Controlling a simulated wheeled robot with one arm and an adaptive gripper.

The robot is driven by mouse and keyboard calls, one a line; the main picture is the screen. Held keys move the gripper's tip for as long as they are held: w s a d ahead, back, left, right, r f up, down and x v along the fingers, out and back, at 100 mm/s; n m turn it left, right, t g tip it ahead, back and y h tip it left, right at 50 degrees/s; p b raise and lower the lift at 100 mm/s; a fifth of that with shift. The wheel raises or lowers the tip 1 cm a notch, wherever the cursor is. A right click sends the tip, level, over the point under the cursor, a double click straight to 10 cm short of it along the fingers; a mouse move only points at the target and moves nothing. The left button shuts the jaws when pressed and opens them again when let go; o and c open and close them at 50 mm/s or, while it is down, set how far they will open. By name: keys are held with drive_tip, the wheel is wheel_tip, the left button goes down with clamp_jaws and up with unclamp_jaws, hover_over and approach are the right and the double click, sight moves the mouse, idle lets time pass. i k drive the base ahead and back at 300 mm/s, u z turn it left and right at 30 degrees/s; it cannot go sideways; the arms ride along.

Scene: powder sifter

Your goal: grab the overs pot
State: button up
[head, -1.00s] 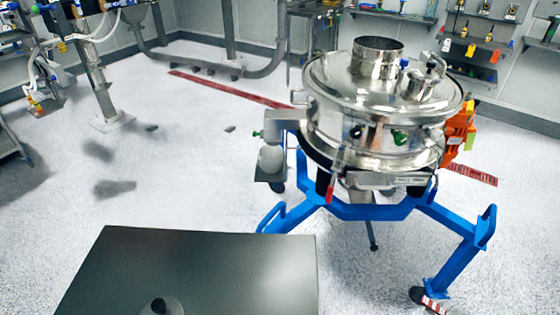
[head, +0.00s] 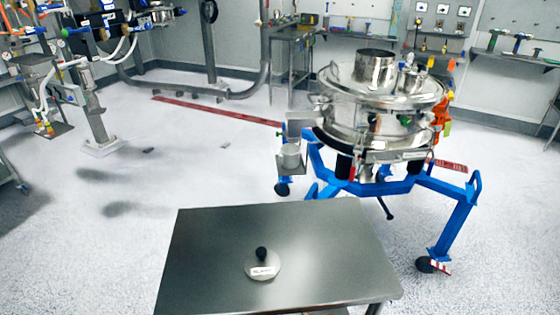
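A small pale metal pot (head: 290,156), which looks like the overs pot, sits upright on a small bracket below the outlet box (head: 299,127) at the left side of the sifter. The sifter (head: 345,100) is a round, shiny steel body on a blue wheeled frame (head: 459,221). The pot stands beyond the table's far edge. It is small in the picture, so its contents cannot be told. My gripper is not in view.
A dark steel table (head: 215,250) fills the near middle. A round lid with a black knob and a label (head: 263,268) lies on it. Open floor (head: 180,160) is to the left. A steel pipe stand (head: 97,112) stands at the far left.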

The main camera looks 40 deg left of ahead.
sight(290, 156)
drive_tip(key=u, duration=3.8)
drive_tip(key=i, duration=3.7)
drive_tip(key=z, duration=3.15)
drive_tip(key=i, duration=1.3)
